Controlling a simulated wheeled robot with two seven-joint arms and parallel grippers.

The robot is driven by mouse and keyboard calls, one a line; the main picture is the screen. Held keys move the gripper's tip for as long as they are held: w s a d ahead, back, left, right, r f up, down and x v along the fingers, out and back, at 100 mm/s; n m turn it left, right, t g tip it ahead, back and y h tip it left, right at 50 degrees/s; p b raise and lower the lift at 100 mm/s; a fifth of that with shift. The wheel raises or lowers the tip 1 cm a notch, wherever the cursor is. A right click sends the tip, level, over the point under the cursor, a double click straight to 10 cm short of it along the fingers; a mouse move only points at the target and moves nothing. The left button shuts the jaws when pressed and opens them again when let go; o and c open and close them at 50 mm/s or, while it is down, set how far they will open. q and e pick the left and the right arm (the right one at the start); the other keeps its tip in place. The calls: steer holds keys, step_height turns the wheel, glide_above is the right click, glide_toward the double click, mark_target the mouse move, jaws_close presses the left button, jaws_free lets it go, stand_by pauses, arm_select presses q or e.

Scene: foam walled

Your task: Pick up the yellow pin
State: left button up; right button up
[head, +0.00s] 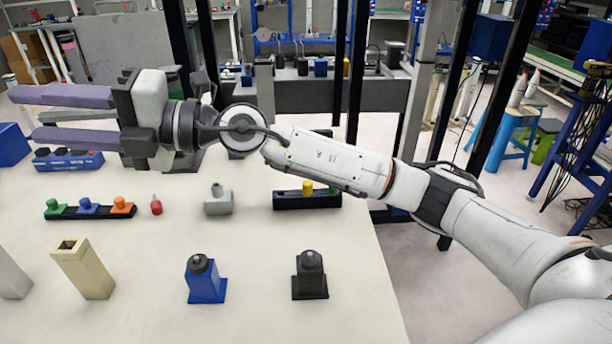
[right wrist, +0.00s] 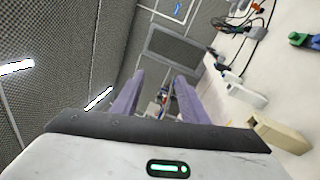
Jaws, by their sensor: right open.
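The yellow pin (head: 307,187) stands upright in a black block (head: 290,201) on the table, just below my right forearm in the head view. A green pin (head: 333,188) stands beside it in the same block. My right gripper (head: 28,115) is raised over the far left of the table, its purple fingers pointing left, well away from the yellow pin. The right wrist view shows the fingers (right wrist: 155,88) spread with nothing between them. I do not make out the yellow pin in that view. My left gripper is not in view.
On the table (head: 255,270) are a black strip with green, blue and orange knobs (head: 90,211), a small red piece (head: 156,207), a grey block (head: 218,203), a beige hollow block (head: 84,268), a blue block (head: 205,282) and a black block (head: 310,277). The front middle is clear.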

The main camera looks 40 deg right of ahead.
steer(key=w+d+m+t+h+p, duration=0.2)
steer(key=w+d+m+t+h, duration=0.2)
steer(key=d+m+t+h, duration=0.65)
steer(key=w+d+m+t+h+p, duration=0.3)
steer(key=w+m+t+h, duration=0.15)
steer(key=m, duration=1.05)
steer(key=m+g+h+p, duration=0.4)
steer(key=m+g+h, duration=1.1)
steer(key=m, duration=0.4)
glide_toward(306, 185)
steer(key=shift+n, duration=0.25)
steer(key=x, duration=0.5)
steer(key=shift+d+r, duration=0.35)
steer(key=x, duration=0.1)
steer(key=p+x, duration=0.1)
steer(key=x, duration=0.3)
steer(key=shift+w+f, duration=0.2)
steer(key=shift+f, duration=0.25)
jaws_close()
